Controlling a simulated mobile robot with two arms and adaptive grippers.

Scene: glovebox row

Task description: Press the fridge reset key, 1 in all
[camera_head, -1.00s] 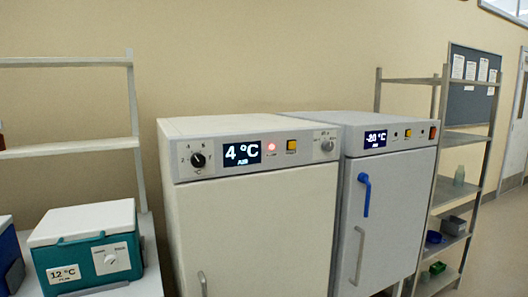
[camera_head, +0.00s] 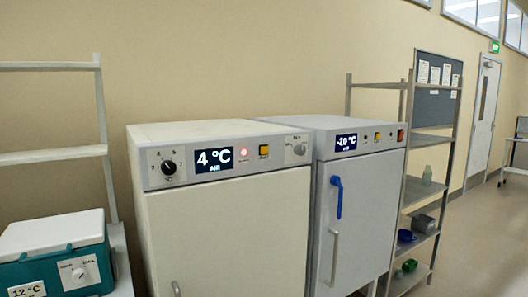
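A white fridge (camera_head: 228,230) stands in the middle and its display (camera_head: 214,160) reads 4 °C AIR. A red lamp (camera_head: 243,153) glows right of the display. A square yellow key (camera_head: 263,151) sits right of the lamp; its label is too small to read. A black dial (camera_head: 169,167) is at the panel's left and a grey round switch (camera_head: 299,149) at its right end. Neither of my grippers is in view.
A freezer (camera_head: 365,190) with a blue handle and a -20 °C display stands close at the right. A teal cooler box (camera_head: 58,262) marked 12 °C is at the lower left. A metal shelf rack (camera_head: 431,140) stands beyond the freezer, with open floor (camera_head: 478,240) to its right.

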